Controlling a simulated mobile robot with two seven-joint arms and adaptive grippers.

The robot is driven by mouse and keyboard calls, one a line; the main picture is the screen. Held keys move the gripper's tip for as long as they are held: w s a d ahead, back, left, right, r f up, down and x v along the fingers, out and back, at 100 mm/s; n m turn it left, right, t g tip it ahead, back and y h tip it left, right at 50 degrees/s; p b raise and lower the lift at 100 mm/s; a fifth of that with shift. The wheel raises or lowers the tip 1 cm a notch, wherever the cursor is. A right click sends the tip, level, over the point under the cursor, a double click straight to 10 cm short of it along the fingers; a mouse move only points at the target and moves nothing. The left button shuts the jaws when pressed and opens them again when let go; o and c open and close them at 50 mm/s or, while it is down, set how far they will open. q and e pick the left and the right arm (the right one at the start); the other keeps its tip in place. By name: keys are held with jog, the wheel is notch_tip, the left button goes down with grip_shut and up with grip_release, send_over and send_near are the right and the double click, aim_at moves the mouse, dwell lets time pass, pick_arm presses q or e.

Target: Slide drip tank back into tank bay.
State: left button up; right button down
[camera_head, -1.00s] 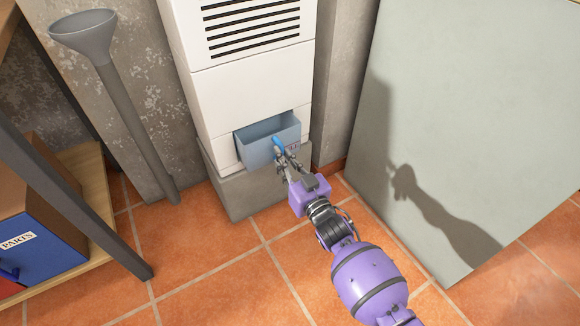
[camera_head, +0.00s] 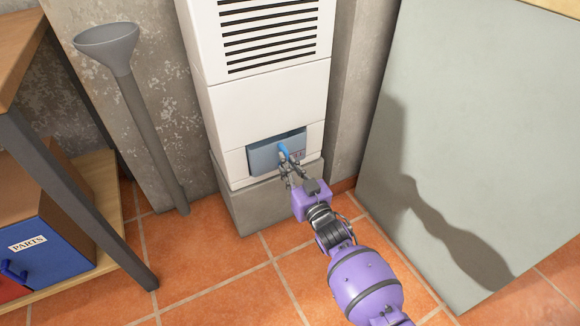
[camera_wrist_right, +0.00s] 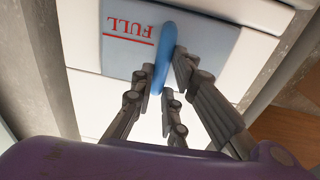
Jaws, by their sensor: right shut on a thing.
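The drip tank (camera_head: 266,158) is a grey-blue box with a bright blue handle (camera_head: 284,150). It sits in the tank bay (camera_head: 306,131), an opening low in the white dehumidifier cabinet, with most of its body inside and its front close to the cabinet face. My right gripper (camera_head: 286,167) is shut on the blue handle in front of the tank. In the right wrist view the handle (camera_wrist_right: 164,55) lies between the gripper's fingers (camera_wrist_right: 165,82), beside red "FULL" lettering on the tank front (camera_wrist_right: 117,40). My left gripper is not in view.
The cabinet stands on a concrete plinth (camera_head: 255,210). A grey funnel on a pipe (camera_head: 108,45) stands to its left, beside a shelf with a blue "PARTS" box (camera_head: 50,255). A large pale panel (camera_head: 450,130) leans at right. The tiled floor in front is clear.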

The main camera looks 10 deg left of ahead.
jog(key=shift+x, duration=1.05)
dwell(0.4)
jog(key=c, duration=1.7)
grip_release()
jog(key=shift+a, duration=0.1)
jog(key=shift+o, duration=0.2)
jog(key=shift+f, duration=0.1)
jog(key=shift+s, duration=0.1)
jog(key=v, duration=1.2)
